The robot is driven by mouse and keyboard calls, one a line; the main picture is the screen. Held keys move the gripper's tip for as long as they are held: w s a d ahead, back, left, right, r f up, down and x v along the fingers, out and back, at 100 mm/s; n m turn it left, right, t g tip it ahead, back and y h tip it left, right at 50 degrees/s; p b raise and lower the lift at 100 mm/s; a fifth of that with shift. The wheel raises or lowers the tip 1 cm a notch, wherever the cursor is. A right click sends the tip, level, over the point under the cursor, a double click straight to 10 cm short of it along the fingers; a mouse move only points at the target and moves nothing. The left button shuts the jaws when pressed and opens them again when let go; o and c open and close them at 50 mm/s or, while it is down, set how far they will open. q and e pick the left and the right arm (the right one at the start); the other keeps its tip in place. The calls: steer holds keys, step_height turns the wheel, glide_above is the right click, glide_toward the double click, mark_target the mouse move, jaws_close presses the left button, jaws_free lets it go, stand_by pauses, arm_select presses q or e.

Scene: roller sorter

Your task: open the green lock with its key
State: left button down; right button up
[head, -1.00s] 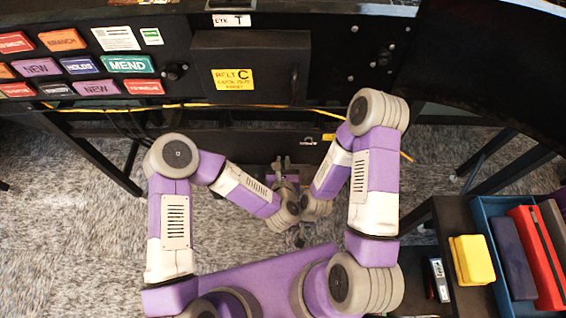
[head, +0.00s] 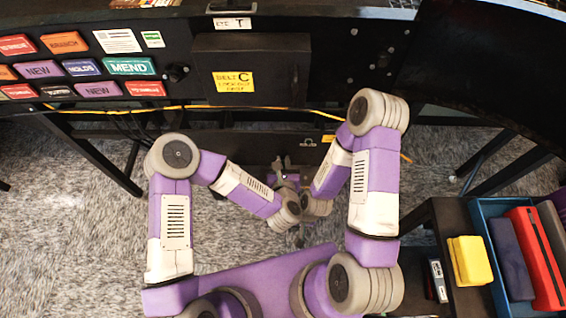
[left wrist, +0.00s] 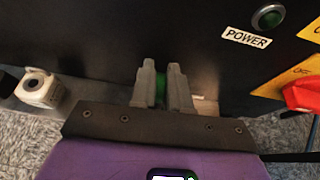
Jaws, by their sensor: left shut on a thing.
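My left gripper (left wrist: 161,78) shows in the left wrist view with its two grey fingers upright. It is shut on a small green thing (left wrist: 161,90) between them, in front of a dark panel. Too little of the green thing shows to tell whether it is the key or the lock. In the head view the left gripper (head: 281,163) is small, low in front of the black machine. The right arm's wrist is beside the left one. I cannot make out the right gripper's fingers there. No lock can be made out with certainty.
A white roll (left wrist: 38,88) is at left. A black box (head: 252,68) marked BELT C sits above. A blue bin (head: 490,232) is at right.

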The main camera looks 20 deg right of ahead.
arm_select(q)
steer(key=shift+r+p, duration=1.35)
steer(key=shift+r, duration=0.7)
steer(key=shift+a, duration=0.1)
